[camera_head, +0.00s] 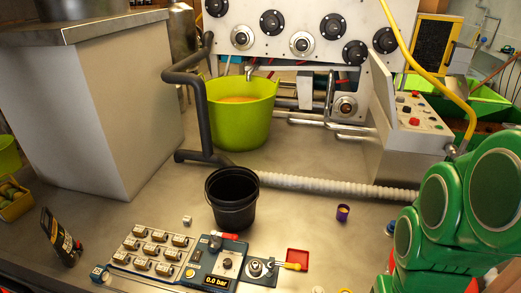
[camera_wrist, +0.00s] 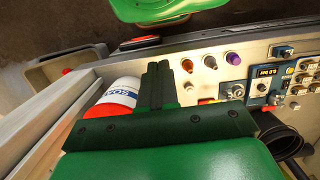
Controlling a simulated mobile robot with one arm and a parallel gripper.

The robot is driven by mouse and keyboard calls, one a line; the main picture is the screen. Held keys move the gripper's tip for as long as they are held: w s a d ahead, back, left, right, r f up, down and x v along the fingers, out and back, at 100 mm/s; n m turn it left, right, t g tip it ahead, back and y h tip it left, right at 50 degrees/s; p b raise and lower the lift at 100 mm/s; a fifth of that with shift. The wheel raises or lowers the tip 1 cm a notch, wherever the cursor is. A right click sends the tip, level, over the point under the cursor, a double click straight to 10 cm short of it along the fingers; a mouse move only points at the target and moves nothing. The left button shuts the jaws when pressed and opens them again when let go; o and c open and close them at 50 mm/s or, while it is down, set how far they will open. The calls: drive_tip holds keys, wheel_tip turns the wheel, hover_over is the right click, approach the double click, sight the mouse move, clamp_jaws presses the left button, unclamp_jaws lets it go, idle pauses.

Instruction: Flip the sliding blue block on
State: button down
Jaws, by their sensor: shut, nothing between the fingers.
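A small blue block with a pale top (camera_head: 100,273) sits at the left end of the beige switch panel (camera_head: 125,262) in the head view. A blue plate with a round fitting (camera_wrist: 283,50) shows at the right of the wrist view. I cannot tell which of these is the sliding block, or its setting. A blue panel (camera_head: 199,267) has a display reading 0.0 bar; it also shows in the wrist view (camera_wrist: 264,82). My gripper (camera_wrist: 158,66) is shut and empty, left of these controls in the wrist view. The head view does not clearly show its fingers.
A black bucket (camera_head: 232,208) stands behind the controls. A red tray (camera_head: 297,259) and a small purple cup (camera_head: 342,214) are to their right. Beside my fingers is a white and red can (camera_wrist: 112,101). My green arm fills the head view's lower right.

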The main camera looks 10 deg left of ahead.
drive_tip(key=w+a+f+m+g+y, duration=0.1)
drive_tip(key=w+a+f+m+y, duration=0.1)
drive_tip(key=w+a+f, duration=0.35)
drive_tip(key=w+a+f+m+y, duration=0.25)
drive_tip(key=w+a, duration=0.35)
drive_tip(key=a, duration=0.5)
drive_tip(key=w+a+f+m+g+y, duration=0.1)
drive_tip(key=w+a+f+m, duration=0.2)
drive_tip(key=w+a+f, duration=0.35)
drive_tip(key=w+a+f+m+y, duration=0.1)
drive_tip(key=w+a+f+m, duration=0.1)
drive_tip(key=a+f+m, duration=0.3)
drive_tip(key=shift+a+f+y, duration=0.35)
drive_tip(key=shift+a+f, duration=1)
drive_tip(key=shift+f, duration=0.3)
drive_tip(key=shift+a, duration=0.1)
drive_tip(key=x, duration=1.1)
drive_tip(key=shift+s+a+r, duration=0.2)
drive_tip(key=shift+s+a, duration=0.05)
drive_tip(key=shift+a, duration=0.1)
drive_tip(key=shift+s+a+f, duration=0.1)
drive_tip(key=shift+s+a, duration=0.1)
drive_tip(key=shift+a, duration=0.3)
drive_tip(key=shift+s+a+f, duration=0.1)
drive_tip(key=shift+s+a, duration=0.15)
drive_tip(key=shift+a, duration=0.3)
drive_tip(key=shift+a, duration=0.1)
